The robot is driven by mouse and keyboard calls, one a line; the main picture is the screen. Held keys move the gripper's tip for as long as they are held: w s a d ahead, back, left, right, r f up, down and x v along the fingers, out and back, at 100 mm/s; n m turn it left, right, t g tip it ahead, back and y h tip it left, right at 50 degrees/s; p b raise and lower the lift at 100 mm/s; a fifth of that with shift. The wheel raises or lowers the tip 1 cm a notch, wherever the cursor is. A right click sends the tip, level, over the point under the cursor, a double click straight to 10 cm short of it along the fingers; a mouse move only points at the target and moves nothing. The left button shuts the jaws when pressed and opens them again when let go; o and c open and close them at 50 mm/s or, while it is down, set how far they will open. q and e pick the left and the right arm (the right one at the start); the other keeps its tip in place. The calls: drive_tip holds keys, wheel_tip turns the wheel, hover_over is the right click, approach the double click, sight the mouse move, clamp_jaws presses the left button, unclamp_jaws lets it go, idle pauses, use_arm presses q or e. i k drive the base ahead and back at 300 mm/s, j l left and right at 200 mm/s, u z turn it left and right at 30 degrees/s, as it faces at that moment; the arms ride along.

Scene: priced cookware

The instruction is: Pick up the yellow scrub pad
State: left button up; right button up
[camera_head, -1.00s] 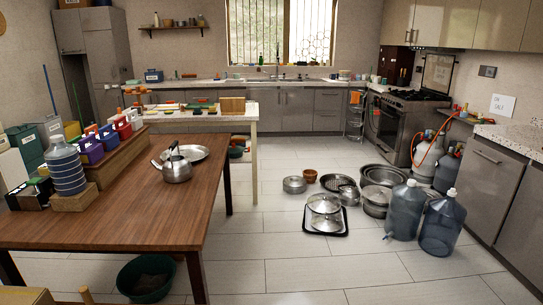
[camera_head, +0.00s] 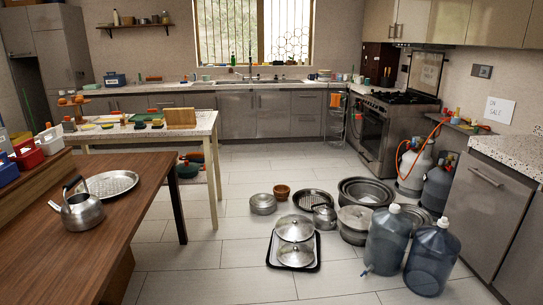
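Small yellow flat pieces lie on the left part of the light-topped table; one yellow piece (camera_head: 88,127) lies near its front left edge, and it looks like a scrub pad, though it is too small to be sure. Green and dark scrubbing items (camera_head: 141,124) lie to its right on the same light-topped table (camera_head: 203,125). Neither of my grippers shows in the head view.
A brown wooden table (camera_head: 130,210) with a kettle (camera_head: 80,212) and a round tray (camera_head: 110,184) fills the left foreground. Pots (camera_head: 295,230) and water jugs (camera_head: 388,240) stand on the floor to the right. Tiled floor (camera_head: 225,245) is clear between them.

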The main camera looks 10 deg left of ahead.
sight(157, 123)
drive_tip(key=i+u, duration=0.35)
drive_tip(key=i, duration=0.6)
drive_tip(key=i+l+u, duration=0.15)
drive_tip(key=i+u, duration=0.15)
drive_tip(key=i, duration=0.7)
